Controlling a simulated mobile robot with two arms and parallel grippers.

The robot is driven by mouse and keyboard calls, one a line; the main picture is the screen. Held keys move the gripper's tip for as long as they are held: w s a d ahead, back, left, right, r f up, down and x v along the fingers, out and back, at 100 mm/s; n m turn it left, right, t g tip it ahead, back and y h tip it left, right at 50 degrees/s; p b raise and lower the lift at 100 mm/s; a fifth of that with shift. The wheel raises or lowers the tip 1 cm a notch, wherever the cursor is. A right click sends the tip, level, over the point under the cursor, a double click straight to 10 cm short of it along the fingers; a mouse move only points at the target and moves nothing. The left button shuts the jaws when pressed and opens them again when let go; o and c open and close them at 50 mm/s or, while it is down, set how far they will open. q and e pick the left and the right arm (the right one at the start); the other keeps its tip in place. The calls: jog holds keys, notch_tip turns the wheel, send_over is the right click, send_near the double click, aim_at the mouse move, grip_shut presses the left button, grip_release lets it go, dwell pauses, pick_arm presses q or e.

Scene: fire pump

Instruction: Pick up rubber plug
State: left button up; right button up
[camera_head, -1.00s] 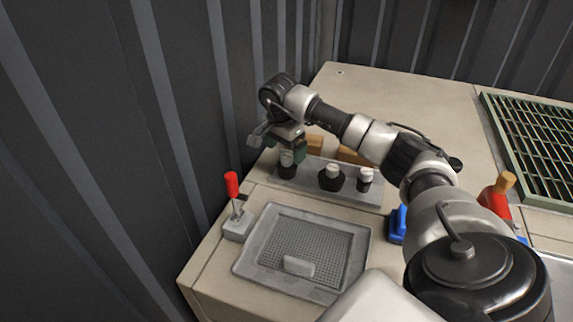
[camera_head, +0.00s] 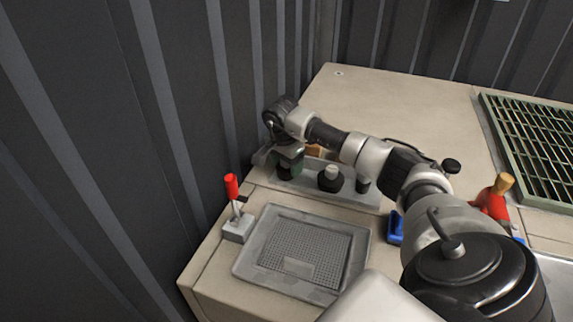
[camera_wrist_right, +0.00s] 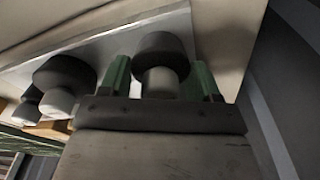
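Several rubber plugs with black lower parts and pale tops stand in a row on a grey strip (camera_head: 345,192). The middle plug (camera_head: 330,180) is in plain sight. The right-hand one (camera_head: 362,185) is partly covered by my right arm. The left-hand plug (camera_wrist_right: 160,62) is mostly hidden by my gripper in the head view. My right gripper (camera_wrist_right: 162,82) is lowered over this plug. In the wrist view its green fingers stand on either side of the plug, with a gap visible, so it looks open. My left gripper is not in view.
A grey tray with a mesh floor (camera_head: 262,220) lies in front of the strip. A red-handled lever (camera_head: 232,188) stands to its left, near the dark ribbed wall (camera_head: 130,130). A blue item (camera_head: 396,228) and a red item (camera_head: 492,203) are at the right. A green grating (camera_head: 535,130) is at far right.

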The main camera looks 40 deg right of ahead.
jog(key=shift+c, duration=1.4)
jog(key=shift+r, duration=0.15)
jog(key=shift+r, duration=0.3)
jog(key=r, duration=0.3)
jog(key=shift+s+d+r, duration=0.25)
jog(key=shift+r, duration=0.1)
jog(key=s+d+r, duration=0.1)
jog(key=s+r, duration=0.1)
jog(key=s, duration=0.1)
jog(key=s+d+r+b, duration=0.1)
jog(key=s+r, duration=0.1)
jog(key=s, duration=0.2)
jog(key=s+d+r, duration=0.2)
jog(key=s, duration=0.1)
jog(key=shift+s+r, duration=0.15)
jog(key=shift+r, duration=0.1)
jog(key=shift+f, duration=0.1)
